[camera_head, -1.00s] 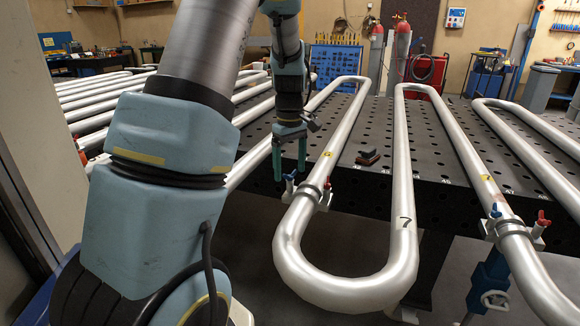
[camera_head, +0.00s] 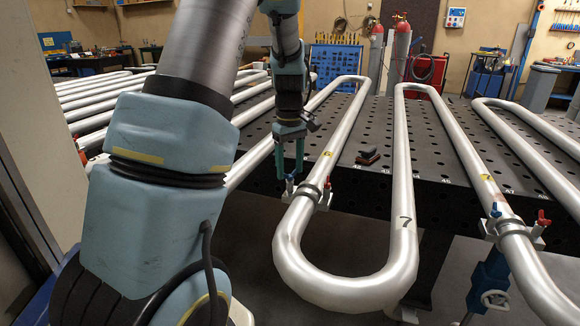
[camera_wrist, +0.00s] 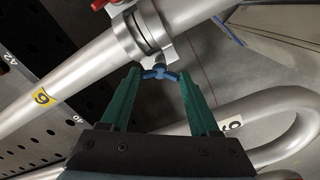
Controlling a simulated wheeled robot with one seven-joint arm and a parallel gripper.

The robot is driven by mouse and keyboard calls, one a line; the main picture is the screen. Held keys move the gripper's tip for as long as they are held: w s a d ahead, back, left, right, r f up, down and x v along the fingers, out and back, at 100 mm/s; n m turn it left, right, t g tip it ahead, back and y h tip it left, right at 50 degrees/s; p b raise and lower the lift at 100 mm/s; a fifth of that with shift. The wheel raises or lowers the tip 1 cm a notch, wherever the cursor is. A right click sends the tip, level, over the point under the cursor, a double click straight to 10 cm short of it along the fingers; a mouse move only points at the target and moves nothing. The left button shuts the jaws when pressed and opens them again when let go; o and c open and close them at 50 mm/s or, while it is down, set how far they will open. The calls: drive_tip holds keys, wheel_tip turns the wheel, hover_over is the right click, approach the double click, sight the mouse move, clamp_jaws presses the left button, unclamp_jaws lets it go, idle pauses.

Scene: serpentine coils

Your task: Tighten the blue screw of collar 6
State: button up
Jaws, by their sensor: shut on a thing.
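The collar (camera_wrist: 139,33) is a metal clamp around the pipe marked with a yellow 6 label in the wrist view. Its blue wing screw (camera_wrist: 160,73) lies between the green fingertips of my gripper (camera_wrist: 159,79), which is shut on it. In the head view my gripper (camera_head: 289,172) reaches down to the blue screw (camera_head: 290,183) at the left side of the collar (camera_head: 314,192). The collar's red screw (camera_head: 327,186) is on the right side; only part of it shows at the top of the wrist view (camera_wrist: 98,4).
A pipe bend marked 7 (camera_head: 345,295) curves in front of the black perforated table (camera_head: 375,190). Another collar (camera_head: 513,228) with blue and red screws is on the right pipe. A small dark block (camera_head: 370,152) lies on the table. The floor below is open.

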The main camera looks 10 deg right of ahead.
drive_tip(key=m, duration=1)
drive_tip(key=shift+r+m, duration=0.1)
drive_tip(key=shift+m, duration=0.3)
drive_tip(key=m, duration=0.3)
drive_tip(key=shift+m, duration=0.3)
drive_tip(key=m+p, duration=0.1)
drive_tip(key=m, duration=0.2)
drive_tip(key=shift+w+r+m, duration=0.1)
drive_tip(key=shift+m, duration=0.2)
drive_tip(key=m+p, duration=0.1)
drive_tip(key=m, duration=0.2)
drive_tip(key=shift+m, duration=0.3)
drive_tip(key=m+p, duration=0.3)
drive_tip(key=m, duration=0.3)
